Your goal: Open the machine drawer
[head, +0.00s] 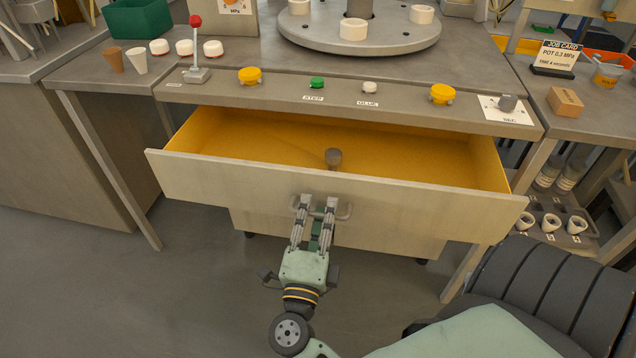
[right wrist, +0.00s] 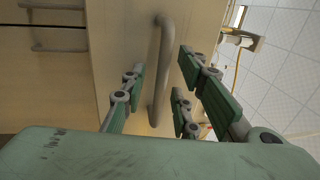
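The machine drawer (head: 330,190) is pulled out from under the console, and its yellow inside shows in the head view. The drawer's bar handle (head: 345,211) is on the front panel. My right gripper (head: 318,203) is at the handle. In the right wrist view the handle (right wrist: 160,72) runs between the spread green fingers of the gripper (right wrist: 158,88), with gaps visible on both sides. My left gripper is not in view.
The console top (head: 300,97) above the drawer carries yellow, green and white buttons and a red-knobbed lever (head: 196,45). A turntable (head: 360,30) stands behind. A side table (head: 590,120) is at the right. The floor at left is clear.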

